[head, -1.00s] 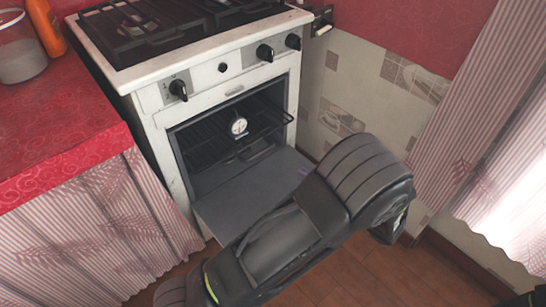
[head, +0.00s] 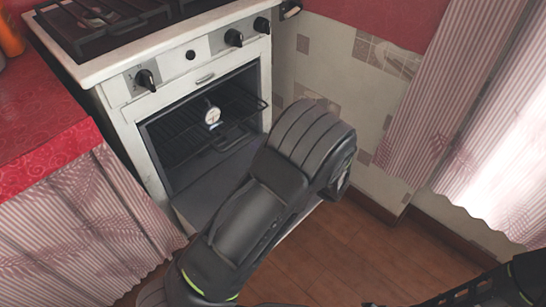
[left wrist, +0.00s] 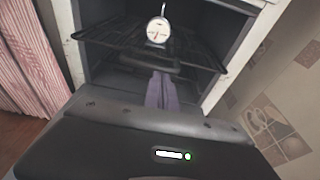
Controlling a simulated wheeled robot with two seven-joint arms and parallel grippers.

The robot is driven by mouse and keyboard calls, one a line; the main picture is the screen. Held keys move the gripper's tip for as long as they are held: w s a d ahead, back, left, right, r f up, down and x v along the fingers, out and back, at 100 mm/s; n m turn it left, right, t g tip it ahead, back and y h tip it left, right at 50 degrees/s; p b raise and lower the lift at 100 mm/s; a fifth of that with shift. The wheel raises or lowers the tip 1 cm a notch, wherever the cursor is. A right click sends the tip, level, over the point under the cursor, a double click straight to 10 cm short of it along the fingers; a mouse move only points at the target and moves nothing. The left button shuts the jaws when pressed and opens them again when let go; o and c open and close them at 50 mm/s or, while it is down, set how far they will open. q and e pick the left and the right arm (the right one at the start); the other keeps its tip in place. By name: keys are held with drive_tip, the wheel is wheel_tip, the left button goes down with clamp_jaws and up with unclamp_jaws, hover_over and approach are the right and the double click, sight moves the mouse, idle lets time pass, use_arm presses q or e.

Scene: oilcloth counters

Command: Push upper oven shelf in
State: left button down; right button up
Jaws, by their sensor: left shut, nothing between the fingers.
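The oven's upper wire shelf (head: 183,139) is dark and sits in the open oven, its front edge near the opening. A round white dial thermometer (head: 212,117) stands on it. In the left wrist view the shelf (left wrist: 105,38) spans the cavity above my left gripper (left wrist: 162,76). The gripper's fingers are shut and empty, pointing into the oven below the shelf's front edge; I cannot tell whether they touch anything. In the head view my left arm hides this gripper. My right gripper cannot be made out.
The oven door (head: 200,197) is folded down, partly behind my left arm. A white stove (head: 118,98) with knobs stands around the oven. A red counter (head: 40,110) with a striped curtain is on the left. The tiled wall (head: 372,100) is on the right.

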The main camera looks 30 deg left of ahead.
sight(220, 120)
use_arm(q)
drive_tip(key=b+x, duration=0.1)
drive_tip(key=x, duration=0.3)
drive_tip(key=shift+a, duration=0.1)
drive_tip(key=shift+a, duration=0.1)
drive_tip(key=shift+w+a, duration=0.15)
drive_tip(key=shift+a, duration=0.2)
drive_tip(key=x, duration=0.4)
drive_tip(key=r+x, duration=0.1)
drive_tip(key=x, duration=0.2)
drive_tip(key=r+p+x, duration=0.1)
drive_tip(key=x, duration=0.3)
drive_tip(key=shift+w+a+r, duration=0.1)
drive_tip(key=shift+w+a, duration=0.15)
drive_tip(key=shift+a, duration=0.35)
drive_tip(key=shift+a+r, duration=0.2)
drive_tip(key=shift+a, duration=0.1)
drive_tip(key=shift+w+d+r, duration=0.1)
